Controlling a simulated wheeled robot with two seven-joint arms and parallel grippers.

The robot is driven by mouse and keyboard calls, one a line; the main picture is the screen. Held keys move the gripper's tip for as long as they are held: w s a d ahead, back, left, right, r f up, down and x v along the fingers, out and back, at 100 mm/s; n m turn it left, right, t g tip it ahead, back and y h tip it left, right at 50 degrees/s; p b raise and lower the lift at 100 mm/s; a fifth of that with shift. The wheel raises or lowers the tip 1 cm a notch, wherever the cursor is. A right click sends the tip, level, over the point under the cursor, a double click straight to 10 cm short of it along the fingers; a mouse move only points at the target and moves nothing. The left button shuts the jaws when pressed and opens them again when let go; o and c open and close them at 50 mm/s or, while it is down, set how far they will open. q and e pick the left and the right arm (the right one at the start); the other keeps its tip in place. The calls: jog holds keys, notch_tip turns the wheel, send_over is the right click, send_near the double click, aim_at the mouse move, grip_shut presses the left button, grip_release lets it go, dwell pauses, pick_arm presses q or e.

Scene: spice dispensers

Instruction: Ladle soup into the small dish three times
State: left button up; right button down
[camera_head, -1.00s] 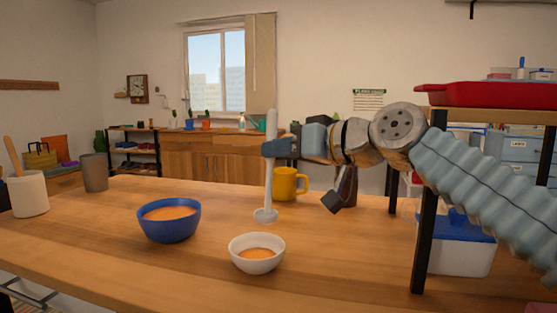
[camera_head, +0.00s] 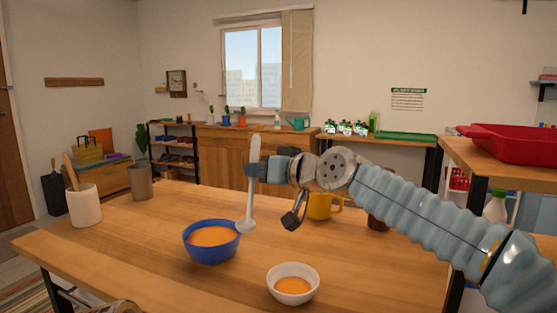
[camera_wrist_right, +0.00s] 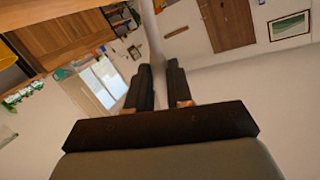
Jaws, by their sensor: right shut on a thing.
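A blue bowl (camera_head: 212,256) of orange soup stands on the wooden table in the head view. A small white dish (camera_head: 293,293) with some orange soup in it stands in front and to its right. My right gripper (camera_head: 251,170) is shut on the handle of a white ladle (camera_head: 254,190), held upright. The ladle's lower end is beside the right rim of the blue bowl; I cannot tell whether it holds soup. In the right wrist view the ladle handle (camera_wrist_right: 154,40) runs between the two dark fingers (camera_wrist_right: 158,85).
A yellow mug (camera_head: 320,206) stands behind my right arm. A cream crock with wooden utensils (camera_head: 85,206) and a grey cup (camera_head: 140,182) stand at the left of the table. A red tray (camera_head: 512,146) lies on a shelf at right.

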jog(key=w+a+p, duration=0.4)
jog(key=w+a, duration=0.1)
jog(key=a, duration=0.4)
jog(key=shift+a, duration=0.2)
